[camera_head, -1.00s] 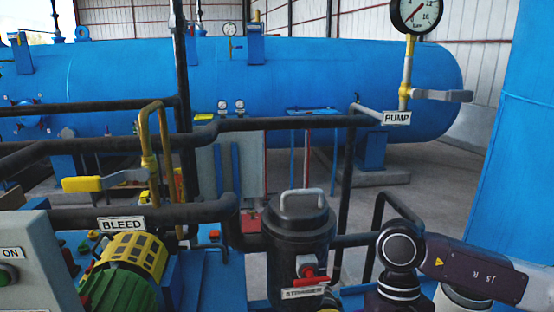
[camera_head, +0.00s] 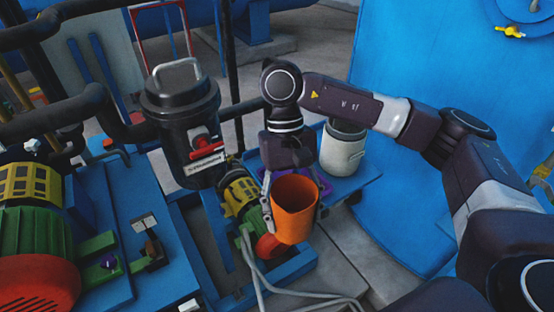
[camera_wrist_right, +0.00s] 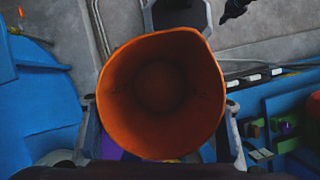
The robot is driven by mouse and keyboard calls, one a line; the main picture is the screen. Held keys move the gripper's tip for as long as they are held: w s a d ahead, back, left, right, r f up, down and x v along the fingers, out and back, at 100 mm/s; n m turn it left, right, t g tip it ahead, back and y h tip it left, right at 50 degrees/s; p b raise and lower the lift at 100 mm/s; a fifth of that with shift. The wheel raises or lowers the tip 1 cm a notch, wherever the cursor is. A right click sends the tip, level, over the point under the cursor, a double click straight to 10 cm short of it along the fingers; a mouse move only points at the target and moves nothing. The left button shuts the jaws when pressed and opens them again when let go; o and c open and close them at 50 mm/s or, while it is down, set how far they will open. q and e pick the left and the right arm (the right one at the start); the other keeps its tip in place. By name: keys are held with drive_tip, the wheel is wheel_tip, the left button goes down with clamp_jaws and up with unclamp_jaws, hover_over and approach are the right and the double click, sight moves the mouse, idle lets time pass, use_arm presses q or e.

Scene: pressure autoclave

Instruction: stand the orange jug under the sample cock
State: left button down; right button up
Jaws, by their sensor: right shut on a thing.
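The orange jug (camera_head: 295,212) is held upright or nearly so, mouth up, in my right gripper (camera_head: 294,203), with a finger on each side. In the right wrist view I look down into the jug (camera_wrist_right: 162,95), which seems empty; the fingers flank it. A small yellow-handled cock (camera_head: 510,31) is on the blue vessel at the upper right, well away from the jug. No label shows which cock is the sample cock. My left gripper is out of view.
A black strainer (camera_head: 182,105) with a red-handled valve stands left of my right arm. A white pot (camera_head: 342,150) stands on a blue ledge behind the gripper. Grey hoses (camera_head: 262,285) run below the jug. The large blue vessel (camera_head: 440,60) fills the right side.

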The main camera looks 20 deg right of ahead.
drive_tip(key=w+d+r+m+t, duration=0.2)
drive_tip(key=w+m, duration=0.4)
drive_tip(key=m, duration=0.3)
drive_tip(key=w+d+r+m+t+y, duration=0.1)
drive_tip(key=w+d+r+m+t, duration=0.2)
drive_tip(key=w+r+m, duration=0.3)
drive_tip(key=w+d+r+m+t, duration=0.3)
drive_tip(key=w+m, duration=0.5)
drive_tip(key=m, duration=0.5)
drive_tip(key=shift+d+r+y, duration=0.3)
drive_tip(key=shift+d+r, duration=0.15)
drive_tip(key=shift+r, duration=0.05)
wheel_tip(320, 180, down, 19)
drive_tip(key=p, duration=0.3)
drive_tip(key=shift+f, duration=0.15)
drive_tip(key=shift+f+b, duration=0.3)
drive_tip(key=shift+f, duration=0.15)
drive_tip(key=o, duration=1.2)
drive_tip(key=shift+r, duration=0.1)
